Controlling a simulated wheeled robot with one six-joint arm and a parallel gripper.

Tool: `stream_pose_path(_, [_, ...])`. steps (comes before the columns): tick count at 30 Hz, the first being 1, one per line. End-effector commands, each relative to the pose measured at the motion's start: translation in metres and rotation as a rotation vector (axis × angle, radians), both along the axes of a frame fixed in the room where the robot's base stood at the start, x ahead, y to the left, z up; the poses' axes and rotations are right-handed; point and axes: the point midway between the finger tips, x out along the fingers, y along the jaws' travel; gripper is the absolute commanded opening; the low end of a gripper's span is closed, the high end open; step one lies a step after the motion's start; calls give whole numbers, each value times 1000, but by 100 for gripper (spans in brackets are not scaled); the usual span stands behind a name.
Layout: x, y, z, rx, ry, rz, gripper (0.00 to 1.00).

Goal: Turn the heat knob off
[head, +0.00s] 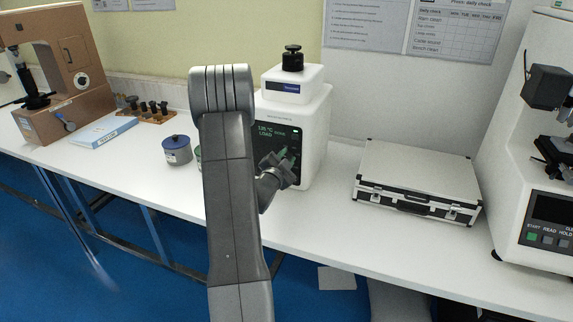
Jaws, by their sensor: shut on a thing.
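A white press-like machine (318,125) with a black top knob (292,58) stands on the bench behind my arm. Its dark front panel (265,131) shows green text, apparently a temperature and the word LOAD. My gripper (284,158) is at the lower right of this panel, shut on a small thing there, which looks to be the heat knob. The jaws hide the knob, so its pointer and setting cannot be read. A bit of green shows at the fingertips. My arm covers the machine's left side.
A blue-lidded jar (177,149) stands left of my arm, with another partly hidden jar beside it. A silver case (418,180) lies to the right. A brown tester (67,75) and a white tester (520,150) stand at the sides. Bare bench lies in front.

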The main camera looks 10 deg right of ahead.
Motion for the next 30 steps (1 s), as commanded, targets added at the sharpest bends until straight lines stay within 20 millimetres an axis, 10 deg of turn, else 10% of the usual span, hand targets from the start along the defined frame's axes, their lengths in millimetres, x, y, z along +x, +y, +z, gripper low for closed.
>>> stream_pose_path(10, [-1, 0, 0, -10, 10, 0, 4])
stream_pose_path(11, [-1, 0, 0, -10, 10, 0, 30])
stream_pose_path(14, [-1, 0, 0, -9, 10, 0, 48])
stream_pose_path(30, [-27, 19, -2, -9, 8, 3, 48])
